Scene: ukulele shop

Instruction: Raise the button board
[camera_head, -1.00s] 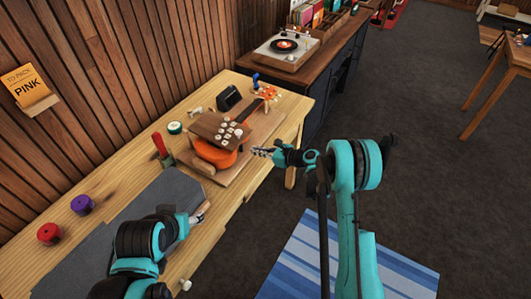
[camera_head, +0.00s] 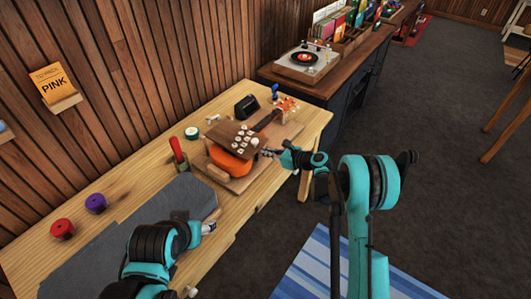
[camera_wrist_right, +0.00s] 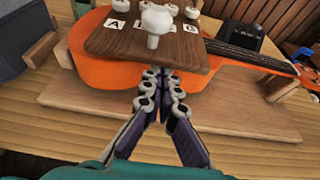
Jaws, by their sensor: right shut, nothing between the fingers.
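The button board (camera_head: 236,137) is a dark brown wooden slab with white knobs on top. It sits above the orange ukulele (camera_head: 230,163), which lies on a wooden base (camera_head: 240,184). In the right wrist view the board (camera_wrist_right: 115,41) shows letter cards and a large white knob near its front edge. My right gripper (camera_wrist_right: 162,74) is shut and empty, its fingertips at the board's near edge; I cannot tell whether they touch. It also shows in the head view (camera_head: 266,153). My left gripper (camera_head: 208,228) is over the grey mat; its jaws are too small to read.
The grey mat (camera_head: 185,198) covers the bench front. A red-handled tool (camera_head: 178,152), red spool (camera_head: 62,229), purple spool (camera_head: 96,203) and black box (camera_head: 247,106) stand on the bench. A turntable (camera_head: 304,62) is beyond.

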